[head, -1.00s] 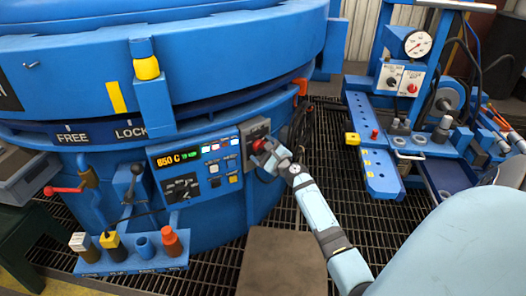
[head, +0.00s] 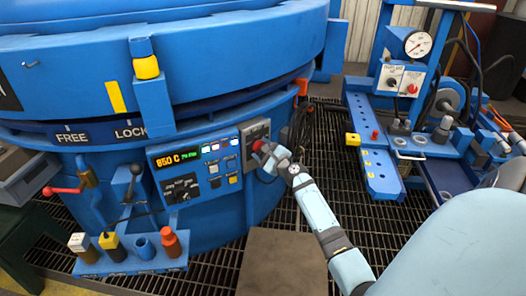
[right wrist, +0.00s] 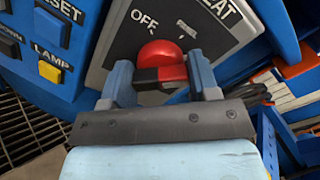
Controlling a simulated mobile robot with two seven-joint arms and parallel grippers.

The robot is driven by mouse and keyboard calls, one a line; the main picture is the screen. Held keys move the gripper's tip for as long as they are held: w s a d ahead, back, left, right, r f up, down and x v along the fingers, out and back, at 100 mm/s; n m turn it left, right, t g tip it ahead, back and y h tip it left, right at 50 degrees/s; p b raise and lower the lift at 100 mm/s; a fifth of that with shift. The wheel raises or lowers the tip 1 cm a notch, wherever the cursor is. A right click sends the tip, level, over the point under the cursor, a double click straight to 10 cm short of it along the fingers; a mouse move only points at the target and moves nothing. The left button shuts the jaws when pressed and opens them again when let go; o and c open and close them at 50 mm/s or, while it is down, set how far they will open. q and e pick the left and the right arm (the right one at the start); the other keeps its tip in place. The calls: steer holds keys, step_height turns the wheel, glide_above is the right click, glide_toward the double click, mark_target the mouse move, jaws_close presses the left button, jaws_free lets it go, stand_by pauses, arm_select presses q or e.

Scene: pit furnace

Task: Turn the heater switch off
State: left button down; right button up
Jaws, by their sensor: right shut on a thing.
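The heater switch is a red knob (right wrist: 160,54) on a dark plate marked OFF and HEAT (right wrist: 124,40). In the head view the red knob (head: 258,146) shows at the right end of the blue control panel. My right gripper (head: 268,155) is at the knob. In the right wrist view its two fingers (right wrist: 160,80) stand on either side of the knob's red and black grip bar and are shut on it. OFF is printed just above and left of the knob. The knob's exact pointing direction is hard to tell. My left gripper is not in view.
The panel's display (head: 178,158) reads 850 C, with small buttons beside it. Below hangs a blue shelf (head: 140,266) with several coloured pieces. A blue stand with a gauge (head: 417,43) is at right. A brown block (head: 285,262) is on the grating in front.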

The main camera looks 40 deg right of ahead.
steer(key=shift+f+n+b, duration=0.15)
steer(key=shift+n+b, duration=0.45)
steer(key=shift+n, duration=0.6)
steer(key=shift+n+b, duration=0.3)
steer(key=shift+n, duration=0.6)
steer(key=n+b, duration=0.1)
steer(key=n, duration=0.2)
steer(key=shift+n, duration=0.4)
steer(key=shift+a+n, duration=0.1)
steer(key=shift+n, duration=0.8)
steer(key=n, duration=0.2)
steer(key=shift+n, duration=0.3)
steer(key=n+p, duration=0.1)
steer(key=n, duration=0.1)
steer(key=shift+n+p, duration=0.3)
steer(key=n+p, duration=0.2)
steer(key=n, duration=0.1)
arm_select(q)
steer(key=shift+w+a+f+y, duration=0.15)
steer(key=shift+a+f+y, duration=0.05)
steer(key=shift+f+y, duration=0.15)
arm_select(e)
steer(key=shift+f+n, duration=0.1)
steer(key=shift+n, duration=0.4)
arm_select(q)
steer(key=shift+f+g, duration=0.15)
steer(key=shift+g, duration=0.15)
